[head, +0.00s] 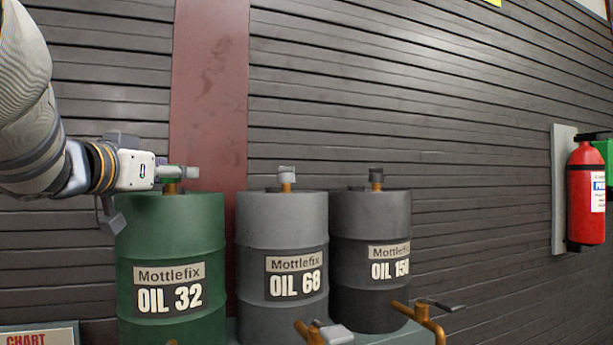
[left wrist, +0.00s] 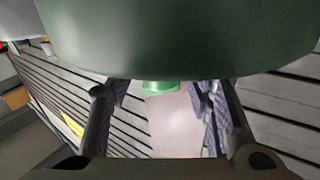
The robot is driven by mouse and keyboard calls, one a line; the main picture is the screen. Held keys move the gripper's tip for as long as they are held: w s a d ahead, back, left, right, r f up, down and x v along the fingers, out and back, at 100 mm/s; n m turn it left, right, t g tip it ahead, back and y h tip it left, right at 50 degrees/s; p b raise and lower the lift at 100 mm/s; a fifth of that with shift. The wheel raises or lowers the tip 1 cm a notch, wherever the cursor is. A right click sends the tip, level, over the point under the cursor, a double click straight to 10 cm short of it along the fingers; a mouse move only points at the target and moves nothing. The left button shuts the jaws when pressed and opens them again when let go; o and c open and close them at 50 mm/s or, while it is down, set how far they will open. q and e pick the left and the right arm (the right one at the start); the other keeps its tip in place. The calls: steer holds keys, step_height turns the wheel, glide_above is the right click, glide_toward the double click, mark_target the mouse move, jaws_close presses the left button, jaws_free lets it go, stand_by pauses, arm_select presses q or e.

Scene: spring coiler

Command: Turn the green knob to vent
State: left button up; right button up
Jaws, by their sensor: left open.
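The green drum (head: 170,240) is labelled OIL 32 and stands leftmost of the three drums. Its green knob (head: 180,172) sits on a short brass stem on the lid. My left gripper (head: 158,170) comes in from the left, level with the knob, just above the lid. In the left wrist view the green knob (left wrist: 161,87) shows between the two spread fingers of my left gripper (left wrist: 163,105), below the drum's dark green body (left wrist: 175,40). The fingers are apart and I see no grip on the knob. My right gripper is not in view.
A grey OIL 68 drum (head: 283,225) and a dark OIL 150 drum (head: 370,225) stand to the right, each with a cap on a brass stem. Brass taps (head: 425,318) stick out low in front. A fire extinguisher (head: 586,190) hangs far right. A slatted wall is behind.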

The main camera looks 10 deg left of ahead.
arm_select(q)
steer(key=shift+w+f, duration=0.15)
steer(key=shift+w, duration=0.25)
steer(key=shift+s, duration=0.3)
steer(key=shift+c, duration=0.2)
jaws_close()
